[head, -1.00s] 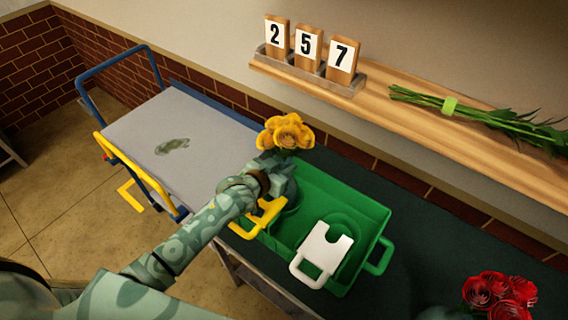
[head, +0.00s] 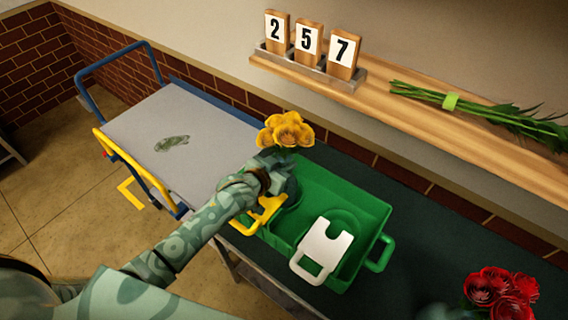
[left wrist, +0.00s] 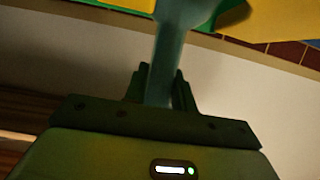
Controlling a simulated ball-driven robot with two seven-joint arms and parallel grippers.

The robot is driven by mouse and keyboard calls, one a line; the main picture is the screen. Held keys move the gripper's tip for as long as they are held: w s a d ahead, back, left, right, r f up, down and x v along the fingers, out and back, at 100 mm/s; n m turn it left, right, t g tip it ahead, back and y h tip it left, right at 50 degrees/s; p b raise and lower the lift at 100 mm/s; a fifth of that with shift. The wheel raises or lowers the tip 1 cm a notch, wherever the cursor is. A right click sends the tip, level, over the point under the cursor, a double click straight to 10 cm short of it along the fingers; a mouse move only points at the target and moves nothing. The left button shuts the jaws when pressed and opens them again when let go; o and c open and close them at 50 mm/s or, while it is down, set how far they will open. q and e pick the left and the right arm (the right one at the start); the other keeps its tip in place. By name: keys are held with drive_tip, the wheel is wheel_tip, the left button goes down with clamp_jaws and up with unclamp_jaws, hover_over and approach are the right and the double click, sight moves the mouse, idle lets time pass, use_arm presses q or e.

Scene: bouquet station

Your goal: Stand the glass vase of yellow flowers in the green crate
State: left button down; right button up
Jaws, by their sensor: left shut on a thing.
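The yellow flowers (head: 285,131) stand upright above the left end of the green crate (head: 374,222). My left gripper (head: 279,176) is just below the blooms, over that end of the crate. It is shut on the glass vase, which the hand mostly hides in the head view. In the left wrist view, the vase (left wrist: 166,55) shows as a greenish column between the fingers (left wrist: 160,88), with yellow petals at the top edge. I cannot tell whether the vase base touches the crate floor. My right gripper is not in view.
Red flowers (head: 501,292) stand at lower right. A grey cart (head: 180,115) is at left; a wooden shelf (head: 410,118) runs behind with number blocks and wrapped stems.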

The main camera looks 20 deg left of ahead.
use_arm(q)
drive_tip(key=shift+s+f, duration=0.15)
drive_tip(key=shift+f, duration=0.1)
drive_tip(key=c, duration=1.1)
unclamp_jaws()
drive_tip(key=shift+f, duration=0.1)
drive_tip(key=shift+o, duration=0.2)
drive_tip(key=shift+s+f, duration=0.15)
drive_tip(key=shift+s, duration=0.2)
drive_tip(key=r+p+v, duration=0.1)
drive_tip(key=p+v, duration=0.2)
drive_tip(key=v, duration=1.3)
drive_tip(key=shift+w, duration=0.35)
